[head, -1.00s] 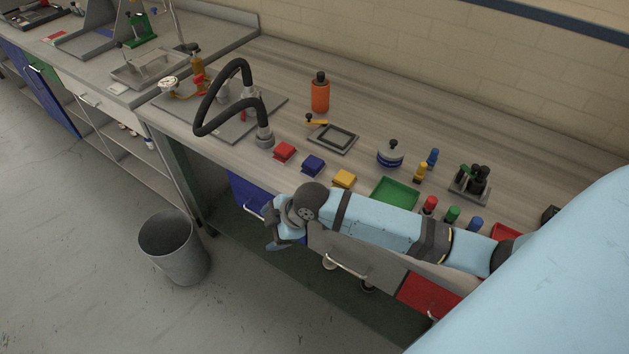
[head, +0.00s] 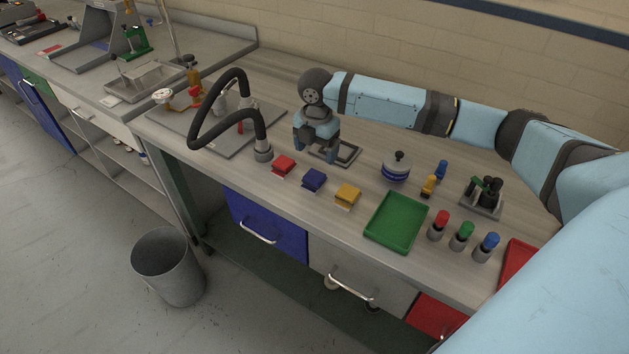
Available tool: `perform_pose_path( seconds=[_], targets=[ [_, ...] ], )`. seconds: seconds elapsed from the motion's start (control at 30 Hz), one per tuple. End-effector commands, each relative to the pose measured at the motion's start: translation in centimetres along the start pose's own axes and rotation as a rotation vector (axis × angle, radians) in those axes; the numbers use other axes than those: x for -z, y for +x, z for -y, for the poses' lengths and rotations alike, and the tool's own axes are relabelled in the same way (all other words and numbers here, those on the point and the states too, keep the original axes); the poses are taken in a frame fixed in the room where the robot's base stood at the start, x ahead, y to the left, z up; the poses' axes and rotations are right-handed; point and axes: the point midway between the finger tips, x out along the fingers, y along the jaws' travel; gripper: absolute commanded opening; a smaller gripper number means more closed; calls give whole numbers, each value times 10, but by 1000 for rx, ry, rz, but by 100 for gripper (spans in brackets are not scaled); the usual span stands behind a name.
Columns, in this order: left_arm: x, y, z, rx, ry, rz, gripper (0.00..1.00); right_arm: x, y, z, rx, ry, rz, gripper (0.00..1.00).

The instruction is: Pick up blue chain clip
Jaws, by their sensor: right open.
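The blue chain clip (head: 313,180) looks like a small blue block on the workbench, between a red one (head: 283,166) and a yellow one (head: 347,196). Nothing is touching it. My right gripper (head: 315,151) is open and empty, pointing down with its fingers apart. In the picture it is just above the blue clip, in front of a dark square frame (head: 348,154) that it partly covers. Its exact height over the bench is hard to tell. My left gripper is not in view.
A green tray (head: 397,222) lies to the right, with red, green and blue-topped cylinders (head: 462,236) beside it. A black hose (head: 236,140) arches at the left. A blue-banded pot (head: 396,168) stands behind the tray. A bin (head: 168,268) is on the floor.

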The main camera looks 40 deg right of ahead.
Motion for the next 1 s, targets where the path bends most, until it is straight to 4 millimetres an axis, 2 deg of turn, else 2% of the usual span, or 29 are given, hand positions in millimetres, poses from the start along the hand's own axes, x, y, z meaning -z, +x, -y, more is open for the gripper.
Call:
perform_pose_path(
  seconds=[0.1, 0.47, 0.7, 0.97, 1.0],
  targets=[
    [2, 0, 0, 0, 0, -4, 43, 0, 21, 0, 0, 2, 0, 81],
    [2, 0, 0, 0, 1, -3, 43, 1, 47, -2, -1, 0, 0, 81],
    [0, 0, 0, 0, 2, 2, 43, 2, 83, -3, -1, 1, 0, 81],
    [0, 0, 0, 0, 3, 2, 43, 2, 88, -4, -3, 0, 1, 81],
    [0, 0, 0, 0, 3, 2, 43, 2, 88, -3, -3, 0, 1, 74]
  ],
)
